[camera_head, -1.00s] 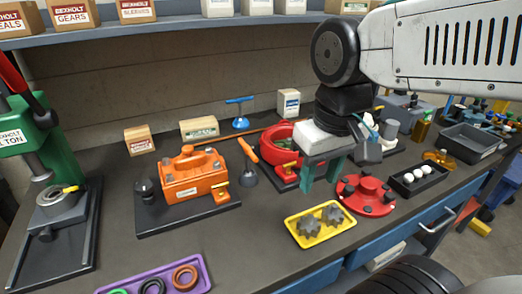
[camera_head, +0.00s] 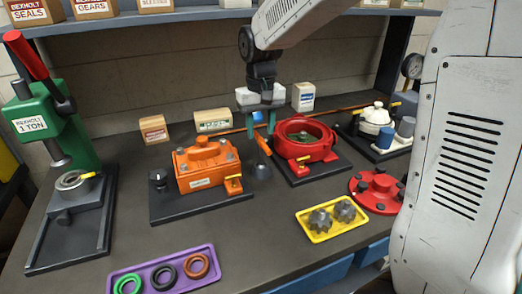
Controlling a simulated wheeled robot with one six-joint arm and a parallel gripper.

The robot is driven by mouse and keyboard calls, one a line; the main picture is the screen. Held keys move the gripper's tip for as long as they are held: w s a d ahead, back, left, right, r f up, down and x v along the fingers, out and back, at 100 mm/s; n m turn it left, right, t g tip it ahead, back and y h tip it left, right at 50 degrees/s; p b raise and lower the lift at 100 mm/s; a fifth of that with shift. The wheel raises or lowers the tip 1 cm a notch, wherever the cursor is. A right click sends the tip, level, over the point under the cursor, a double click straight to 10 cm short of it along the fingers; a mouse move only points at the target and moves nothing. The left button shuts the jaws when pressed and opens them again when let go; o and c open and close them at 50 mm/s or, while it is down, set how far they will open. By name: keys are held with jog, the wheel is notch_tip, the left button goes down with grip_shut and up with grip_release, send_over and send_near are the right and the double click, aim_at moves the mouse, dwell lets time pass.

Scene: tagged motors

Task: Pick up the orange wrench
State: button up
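An orange-handled tool (camera_head: 263,146) with a broad dark end leans between the orange housing and the red housing. It may be the orange wrench, but its shape does not clearly show a wrench. The gripper looks open and empty. A long thin orange-brown bar (camera_head: 333,116) lies along the back of the bench, partly hidden behind the gripper.
The orange housing (camera_head: 205,167) and red housing (camera_head: 306,138) flank the tool on dark plates. A green press (camera_head: 62,130) stands left. A purple tray (camera_head: 130,271), yellow tray (camera_head: 322,236) and red flange (camera_head: 376,192) lie in front. A shelf (camera_head: 190,17) runs above.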

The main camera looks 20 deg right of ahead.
aim_at(261, 139)
jog(key=f, duration=0.6)
jog(key=shift+s, duration=0.25)
grip_shut()
